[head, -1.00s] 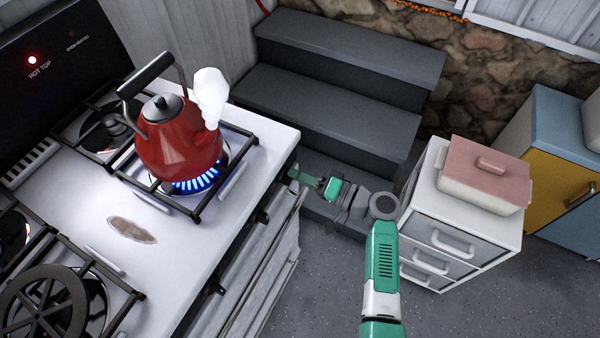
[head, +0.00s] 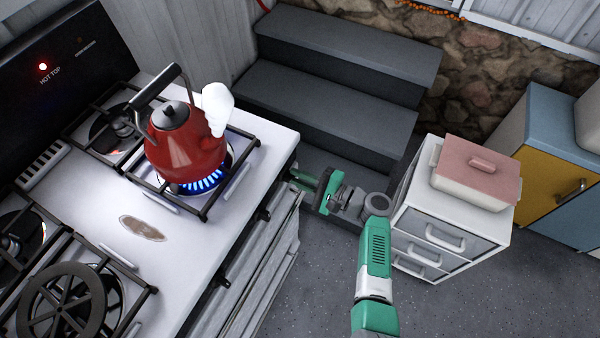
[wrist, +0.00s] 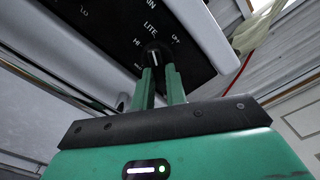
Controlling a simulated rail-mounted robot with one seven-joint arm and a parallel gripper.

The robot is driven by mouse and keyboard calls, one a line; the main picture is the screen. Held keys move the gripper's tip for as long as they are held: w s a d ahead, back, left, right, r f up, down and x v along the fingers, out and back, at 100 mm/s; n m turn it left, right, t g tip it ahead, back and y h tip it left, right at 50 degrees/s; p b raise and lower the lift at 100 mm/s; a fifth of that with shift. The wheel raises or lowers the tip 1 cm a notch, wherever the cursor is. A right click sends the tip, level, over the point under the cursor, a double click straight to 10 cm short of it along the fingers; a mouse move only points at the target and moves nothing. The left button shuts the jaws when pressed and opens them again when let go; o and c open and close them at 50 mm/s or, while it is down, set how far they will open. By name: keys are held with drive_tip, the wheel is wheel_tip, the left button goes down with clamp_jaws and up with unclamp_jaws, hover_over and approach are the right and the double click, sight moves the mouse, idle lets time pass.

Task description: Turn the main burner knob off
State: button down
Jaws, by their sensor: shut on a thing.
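The black main burner knob (wrist: 153,54) shows in the wrist view on a dark panel with the labels LITE, HI and OFF around it. A pale mark shows on its face. My gripper (wrist: 160,72) has its two green fingers on either side of the knob, shut on it. In the head view my gripper (head: 300,180) is at the stove's front face, near the right corner, and the knob is hidden there. The burner (head: 205,182) burns with a blue flame under a red kettle (head: 187,145).
The white stove top (head: 185,235) has black grates and a brown stain. A white drawer unit (head: 440,235) with a pink-lidded dish (head: 478,175) stands right of my arm. Dark steps (head: 330,100) rise behind. Floor in front is clear.

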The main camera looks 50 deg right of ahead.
drive_tip(key=m+p, duration=0.1)
drive_tip(key=m, duration=0.2)
drive_tip(key=m+p, duration=0.2)
drive_tip(key=m, duration=0.1)
drive_tip(key=shift+s+a+m, duration=0.1)
drive_tip(key=shift+a+m, duration=0.1)
drive_tip(key=shift+m, duration=0.1)
drive_tip(key=m, duration=0.1)
drive_tip(key=m+p, duration=0.1)
drive_tip(key=m, duration=0.2)
drive_tip(key=shift+a+f+m+p, duration=0.2)
drive_tip(key=shift+a+m+p, duration=0.05)
drive_tip(key=shift+m+p, duration=0.15)
drive_tip(key=c, duration=1.4)
unclamp_jaws()
drive_tip(key=shift+c, duration=0.2)
drive_tip(key=shift+s, duration=0.1)
drive_tip(key=p+v, duration=0.1)
drive_tip(key=v, duration=0.6)
drive_tip(key=shift+s+p, duration=0.35)
drive_tip(key=shift+s, duration=0.05)
drive_tip(key=shift+d, duration=0.15)
